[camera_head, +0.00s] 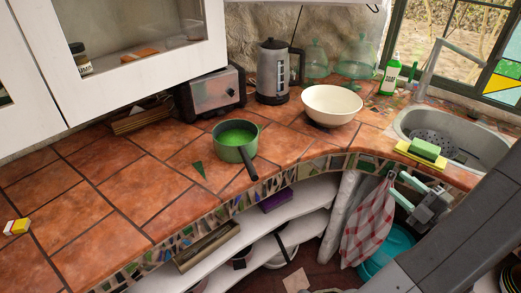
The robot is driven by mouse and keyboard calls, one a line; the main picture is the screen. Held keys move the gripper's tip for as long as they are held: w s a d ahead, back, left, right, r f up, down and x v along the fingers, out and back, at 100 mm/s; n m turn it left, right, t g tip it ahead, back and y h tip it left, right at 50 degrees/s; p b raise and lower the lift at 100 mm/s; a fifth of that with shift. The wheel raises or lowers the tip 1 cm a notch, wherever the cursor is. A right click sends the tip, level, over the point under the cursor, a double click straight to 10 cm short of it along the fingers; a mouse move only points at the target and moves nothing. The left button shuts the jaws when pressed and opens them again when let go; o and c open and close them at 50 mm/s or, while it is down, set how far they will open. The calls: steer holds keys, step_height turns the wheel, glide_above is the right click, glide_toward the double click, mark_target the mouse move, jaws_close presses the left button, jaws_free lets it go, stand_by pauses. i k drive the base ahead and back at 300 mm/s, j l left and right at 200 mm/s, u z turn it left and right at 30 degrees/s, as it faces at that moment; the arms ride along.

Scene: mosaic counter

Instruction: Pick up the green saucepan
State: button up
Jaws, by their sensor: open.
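The green saucepan (236,141) stands upright on the terracotta tile counter, left of the white bowl. Its inside is bright green and its dark handle points toward the front edge of the counter. My gripper (396,189) is at the right, in front of the counter below the sink, its two pale fingers apart. It is open and empty. It is well to the right of the saucepan and not touching it.
A cream bowl (332,104) stands right of the saucepan, with a kettle (273,72) and toaster (212,92) behind. A sink (455,130) with a sponge (425,149) is at right. A checked towel (366,228) hangs near my gripper. The left counter is mostly clear.

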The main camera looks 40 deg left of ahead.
mark_target(236, 141)
steer(key=k+j+u, duration=0.1)
steer(key=u, duration=1)
steer(key=k+j, duration=0.05)
